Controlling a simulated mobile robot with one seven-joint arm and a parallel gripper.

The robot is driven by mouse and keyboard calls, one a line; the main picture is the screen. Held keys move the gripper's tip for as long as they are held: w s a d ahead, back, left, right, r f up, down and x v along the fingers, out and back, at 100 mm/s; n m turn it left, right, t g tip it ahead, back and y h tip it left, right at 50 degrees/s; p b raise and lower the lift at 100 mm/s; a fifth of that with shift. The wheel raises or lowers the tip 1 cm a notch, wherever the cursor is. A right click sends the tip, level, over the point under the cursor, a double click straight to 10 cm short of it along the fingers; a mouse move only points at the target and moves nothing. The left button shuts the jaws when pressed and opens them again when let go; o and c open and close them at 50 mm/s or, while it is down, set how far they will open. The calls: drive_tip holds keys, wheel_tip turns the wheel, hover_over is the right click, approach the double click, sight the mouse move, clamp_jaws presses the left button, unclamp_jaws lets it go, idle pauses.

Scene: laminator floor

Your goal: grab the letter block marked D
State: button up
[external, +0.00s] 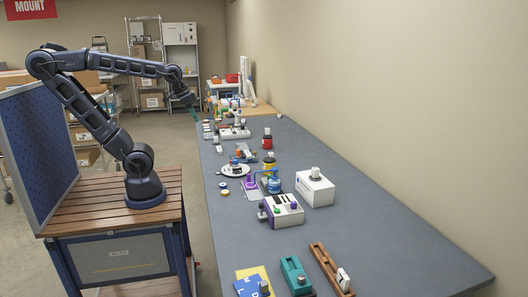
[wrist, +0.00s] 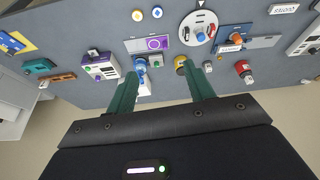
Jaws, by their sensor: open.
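My gripper (external: 190,99) is at the far end of the arm, raised above the floor near the table's left edge. In the wrist view its two green fingers (wrist: 159,70) are apart with nothing held between them. I cannot make out a letter D in either view. A small white block (external: 343,277) stands on a wooden rack (external: 326,263) at the table's near end; any mark on it is too small to read. The rack also shows in the wrist view (wrist: 57,78). A blue plate with white letters (external: 248,287) lies to its left, partly cut off. My gripper is far from these.
A green device (external: 293,274) stands between the plate and the rack. A white box (external: 314,188), a panel with knobs (external: 283,211) and a blue bottle (external: 274,183) crowd mid-table. A wall runs along the right. The table's near right part (external: 410,245) is clear.

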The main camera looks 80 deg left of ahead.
drive_tip(key=w+a+n+g, duration=0.2)
drive_tip(key=w+a+n, duration=0.5)
drive_tip(key=w+a, duration=1.2)
drive_tip(key=n+g, duration=0.2)
drive_tip(key=n, duration=0.7)
hover_over(216, 137)
wheel_tip(216, 137, down, 24)
drive_tip(key=shift+a+f, duration=0.3)
drive_tip(key=shift+a, duration=0.3)
wheel_tip(216, 137, down, 10)
drive_tip(key=shift+f, duration=0.15)
clamp_jaws()
